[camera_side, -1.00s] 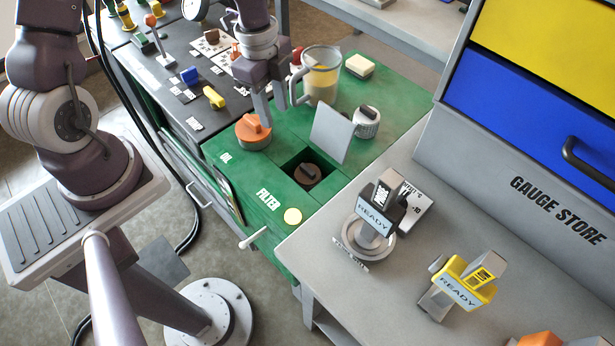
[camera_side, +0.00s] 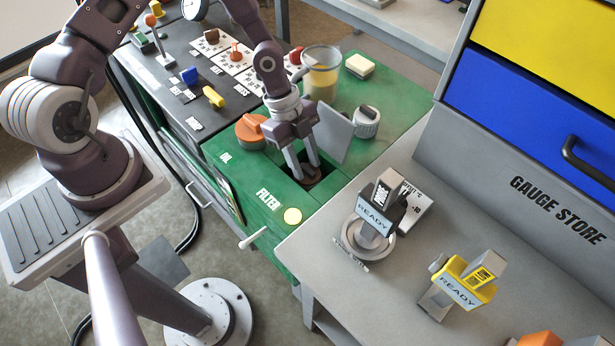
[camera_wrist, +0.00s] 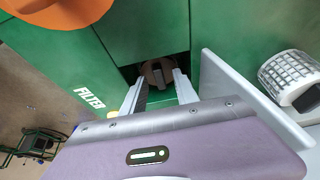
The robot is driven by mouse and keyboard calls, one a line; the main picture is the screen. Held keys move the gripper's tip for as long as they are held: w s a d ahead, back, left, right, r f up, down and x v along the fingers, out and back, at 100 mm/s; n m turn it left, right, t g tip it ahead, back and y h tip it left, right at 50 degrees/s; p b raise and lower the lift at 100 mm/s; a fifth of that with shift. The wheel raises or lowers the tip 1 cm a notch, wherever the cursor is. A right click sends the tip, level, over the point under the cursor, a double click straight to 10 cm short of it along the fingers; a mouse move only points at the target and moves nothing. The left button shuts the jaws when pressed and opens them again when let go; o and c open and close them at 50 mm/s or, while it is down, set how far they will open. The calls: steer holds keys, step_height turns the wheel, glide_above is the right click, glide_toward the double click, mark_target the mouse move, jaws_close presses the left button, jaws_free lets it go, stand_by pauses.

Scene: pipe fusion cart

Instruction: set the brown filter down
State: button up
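The brown filter (camera_side: 313,181) sits in the square recess of the green cart top, beside the FILTER label. It is round with a raised grip bar, and my fingers partly hide it in the side view. In the wrist view the filter (camera_wrist: 156,73) shows between and just beyond my fingertips. My gripper (camera_side: 309,171) is open above the recess, pointing down, with one finger on each side of the filter's grip. In the wrist view the fingers (camera_wrist: 160,77) stand apart, with a gap to the grip bar.
A raised grey lid (camera_side: 334,132) stands at the recess's far edge, close to my gripper. A jug (camera_side: 321,75) stands behind.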

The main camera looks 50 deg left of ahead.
jaws_close()
stand_by(1.2)
